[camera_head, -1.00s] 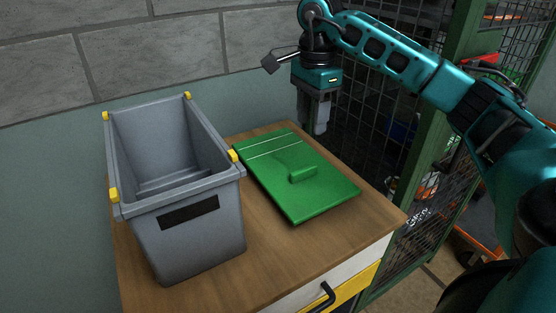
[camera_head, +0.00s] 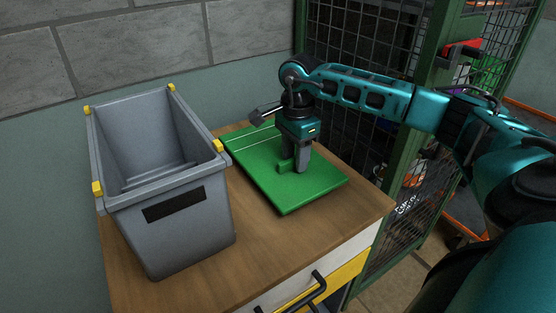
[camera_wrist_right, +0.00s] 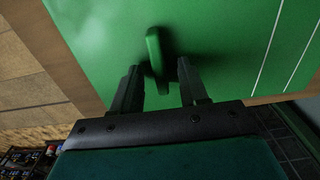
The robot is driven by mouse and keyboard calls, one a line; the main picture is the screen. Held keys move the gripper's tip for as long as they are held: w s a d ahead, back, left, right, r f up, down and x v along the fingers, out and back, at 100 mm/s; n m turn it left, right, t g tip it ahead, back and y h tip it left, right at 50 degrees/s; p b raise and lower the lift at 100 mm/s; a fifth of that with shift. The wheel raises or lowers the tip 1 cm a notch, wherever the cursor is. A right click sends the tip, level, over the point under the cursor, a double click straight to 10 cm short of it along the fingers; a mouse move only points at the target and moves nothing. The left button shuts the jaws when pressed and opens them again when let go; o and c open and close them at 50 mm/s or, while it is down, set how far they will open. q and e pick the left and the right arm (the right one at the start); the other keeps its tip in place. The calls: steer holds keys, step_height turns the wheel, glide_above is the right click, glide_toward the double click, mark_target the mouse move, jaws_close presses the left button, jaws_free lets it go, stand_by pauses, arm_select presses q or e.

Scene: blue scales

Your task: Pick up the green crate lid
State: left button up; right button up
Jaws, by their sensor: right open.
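The green crate lid (camera_head: 312,187) lies flat on the wooden cabinet top, right of the grey crate. A raised green handle (camera_wrist_right: 155,52) stands at its middle. My right gripper (camera_head: 298,171) is low over the lid at the handle, pointing down. In the right wrist view my right gripper (camera_wrist_right: 160,82) is open, with one finger on each side of the handle's near end. Whether the fingers touch the lid cannot be told. The gripper partly hides the handle in the head view. My left gripper is not in view.
The open grey crate (camera_head: 190,225) with yellow corner clips stands close left of the lid. The wooden cabinet top (camera_head: 262,232) is bare in front of the lid. A wall is behind, and a green mesh fence (camera_head: 360,110) stands at the right.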

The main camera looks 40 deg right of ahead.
jaws_close()
stand_by(0.4)
stand_by(1.0)
